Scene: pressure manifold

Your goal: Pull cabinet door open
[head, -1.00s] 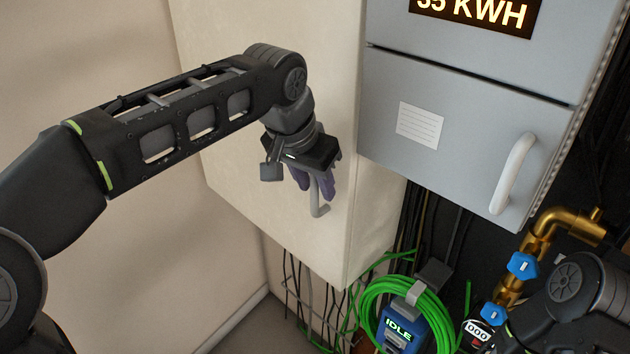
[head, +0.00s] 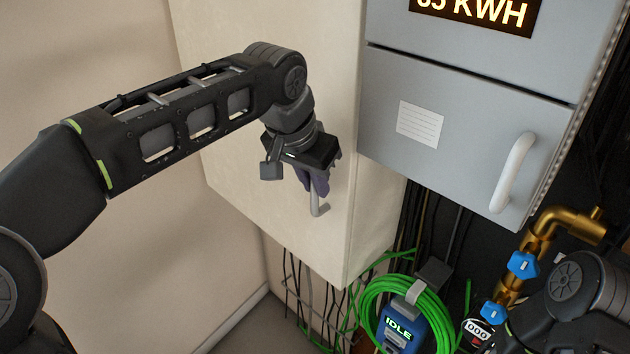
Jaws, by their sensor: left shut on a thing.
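The cream cabinet (head: 240,215) stands at the centre left, and its door looks closed. A grey bar handle (head: 319,207) with a bent lower end sits near the door's right edge. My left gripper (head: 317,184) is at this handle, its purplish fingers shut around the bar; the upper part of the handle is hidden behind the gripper. My right arm shows only in part at the lower right corner, and its gripper is not visible.
A grey cabinet (head: 460,130) with a white handle (head: 513,173) and a lit display stands to the right. Below are a coiled green cable (head: 368,300), a blue IDLE device (head: 400,328), brass piping (head: 545,225) with blue valves, and hanging black wires.

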